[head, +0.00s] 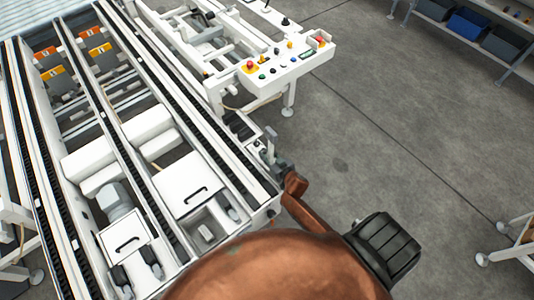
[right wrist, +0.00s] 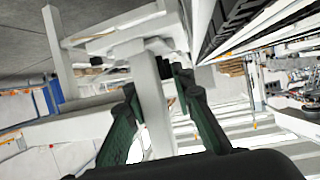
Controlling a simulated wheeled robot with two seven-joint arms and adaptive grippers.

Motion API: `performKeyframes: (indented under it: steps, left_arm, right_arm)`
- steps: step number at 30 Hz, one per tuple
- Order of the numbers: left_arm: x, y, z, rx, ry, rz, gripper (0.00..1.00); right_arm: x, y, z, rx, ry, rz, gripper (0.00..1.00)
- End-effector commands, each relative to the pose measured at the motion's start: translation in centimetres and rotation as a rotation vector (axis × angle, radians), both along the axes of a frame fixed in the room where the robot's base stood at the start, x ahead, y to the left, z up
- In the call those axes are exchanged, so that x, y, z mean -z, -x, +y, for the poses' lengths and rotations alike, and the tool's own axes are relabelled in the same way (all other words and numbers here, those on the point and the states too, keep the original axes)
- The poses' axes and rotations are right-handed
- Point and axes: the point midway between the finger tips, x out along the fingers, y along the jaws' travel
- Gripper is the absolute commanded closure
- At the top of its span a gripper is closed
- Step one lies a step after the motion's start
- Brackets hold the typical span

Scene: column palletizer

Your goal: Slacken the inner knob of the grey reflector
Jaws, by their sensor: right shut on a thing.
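The grey reflector (head: 270,146) is a small upright piece on a bracket at the right edge of the conveyor frame in the head view. My right gripper (head: 281,165) is right beside it, at the end of the copper arm. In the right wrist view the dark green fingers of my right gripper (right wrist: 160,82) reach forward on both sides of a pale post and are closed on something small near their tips. I take it for the inner knob, which is mostly hidden by the fingers. My left gripper is not in view.
The white conveyor (head: 130,130) with black chains fills the left. A control panel (head: 290,62) with coloured buttons stands behind the reflector. A shelf with blue and dark bins (head: 468,24) is at the far right. The grey floor (head: 400,130) between is open.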

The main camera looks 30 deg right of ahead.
Motion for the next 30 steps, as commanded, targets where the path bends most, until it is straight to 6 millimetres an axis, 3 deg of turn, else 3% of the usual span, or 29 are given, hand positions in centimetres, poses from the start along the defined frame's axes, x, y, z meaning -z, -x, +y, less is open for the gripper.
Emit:
performKeyframes:
  steps: [1, 6, 21, 22, 30]
  left_arm:
    - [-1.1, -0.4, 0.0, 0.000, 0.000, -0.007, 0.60]
    - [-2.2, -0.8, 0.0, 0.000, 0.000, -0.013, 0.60]
    - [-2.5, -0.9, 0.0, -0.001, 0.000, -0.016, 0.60]
    - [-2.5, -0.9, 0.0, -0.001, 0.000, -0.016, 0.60]
    - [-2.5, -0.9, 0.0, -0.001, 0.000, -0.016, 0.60]
  right_arm:
    - [-0.6, -0.1, 0.3, -0.040, 0.003, -0.001, 1.00]
    - [-0.5, -0.2, 0.1, -0.143, 0.003, -0.004, 1.00]
    - [-0.2, 0.0, -0.3, -0.198, -0.002, -0.003, 1.00]
    - [-0.2, 0.0, -0.3, -0.198, -0.002, -0.003, 0.77]
    - [-0.1, 0.0, -0.4, -0.196, -0.001, -0.001, 0.60]
